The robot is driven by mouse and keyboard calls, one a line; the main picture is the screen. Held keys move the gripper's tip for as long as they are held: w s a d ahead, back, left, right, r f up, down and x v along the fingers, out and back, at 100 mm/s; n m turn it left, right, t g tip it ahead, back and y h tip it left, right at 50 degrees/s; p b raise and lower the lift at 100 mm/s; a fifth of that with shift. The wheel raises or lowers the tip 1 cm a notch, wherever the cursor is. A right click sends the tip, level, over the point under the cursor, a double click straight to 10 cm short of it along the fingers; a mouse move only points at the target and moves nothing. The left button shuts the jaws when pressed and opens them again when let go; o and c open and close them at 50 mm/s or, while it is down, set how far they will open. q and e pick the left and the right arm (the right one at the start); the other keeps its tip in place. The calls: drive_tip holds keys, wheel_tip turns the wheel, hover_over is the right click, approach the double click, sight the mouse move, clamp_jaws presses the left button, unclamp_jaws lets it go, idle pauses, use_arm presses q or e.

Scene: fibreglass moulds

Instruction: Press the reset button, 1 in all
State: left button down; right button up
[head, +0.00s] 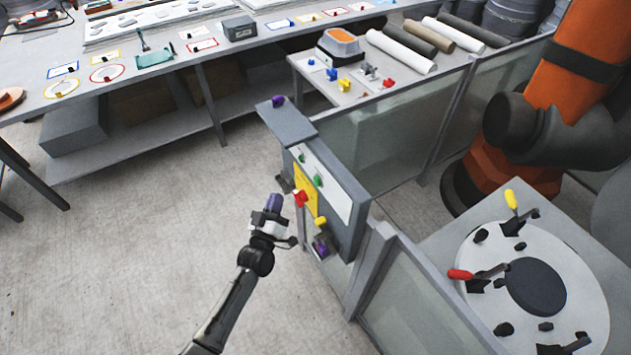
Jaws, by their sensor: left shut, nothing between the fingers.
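A grey control box (345,205) stands at the fence corner. A dark fitting with a purple part (321,247) sits lower down. I cannot read which one is the reset button. My left gripper (274,203) is shut and empty, its purple fingertips pointing up in the picture. It is just left of the red button, with a small visible gap. My right gripper is not in view.
Fence panels (415,310) run from the box on both sides. An orange robot arm (570,80) and a round mould (545,290) are behind them. The floor (150,260) at left is clear.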

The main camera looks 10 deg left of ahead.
sight(317, 181)
use_arm(q)
drive_tip(key=w+d+b, duration=0.3)
drive_tip(key=w+d, duration=0.3)
drive_tip(key=shift+w+b, duration=0.15)
drive_tip(key=shift+b, duration=0.25)
drive_tip(key=shift+d, duration=0.1)
idle(0.4)
idle(0.8)
idle(0.7)
drive_tip(key=shift+w+d, duration=0.15)
